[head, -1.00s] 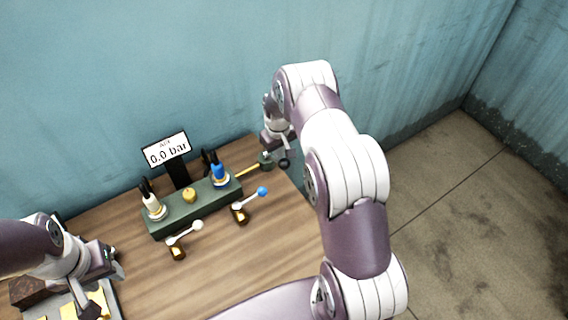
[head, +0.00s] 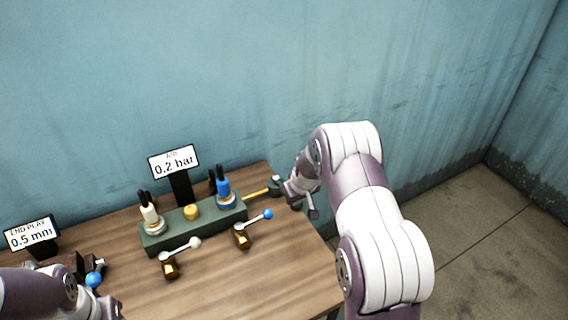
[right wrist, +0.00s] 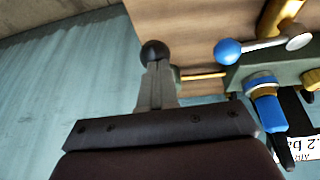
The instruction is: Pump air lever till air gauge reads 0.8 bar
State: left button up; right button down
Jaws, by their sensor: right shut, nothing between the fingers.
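The air gauge (head: 174,162) is a white sign on a black post behind the green block, and it reads 0.2 bar. The air lever's black ball knob (right wrist: 154,50) shows in the right wrist view, right at the tips of my right gripper (right wrist: 157,68). The fingers are shut together with nothing between them; whether they touch the knob I cannot tell. In the head view my right gripper (head: 291,193) is at the table's right end, beside the small pump fitting (head: 275,183), and hides the knob.
A green block (head: 195,227) carries a white-bodied and a blue-bodied valve (head: 223,187) and a yellow knob. White-knobbed and blue-knobbed levers (head: 254,223) stand in front. An END PLAY sign (head: 31,233) reads 0.5 mm at left. The wall is close behind the table.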

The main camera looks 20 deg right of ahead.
jog(key=shift+f, duration=0.1)
dwell(0.3)
jog(key=r+p, duration=0.2)
jog(key=r, duration=0.1)
jog(key=r+p, duration=0.1)
jog(key=shift+w+a+r, duration=0.3)
jog(key=shift+w+r, duration=0.1)
pick_arm(q)
jog(key=b, duration=0.2)
jog(key=shift+w+a+b, duration=0.25)
jog(key=shift+w+b, duration=0.1)
jog(key=shift+b, duration=0.05)
pick_arm(e)
jog(key=s+v, duration=0.1)
jog(key=v, duration=0.7)
jog(key=shift+s, duration=0.55)
pick_arm(q)
jog(key=shift+s, duration=0.1)
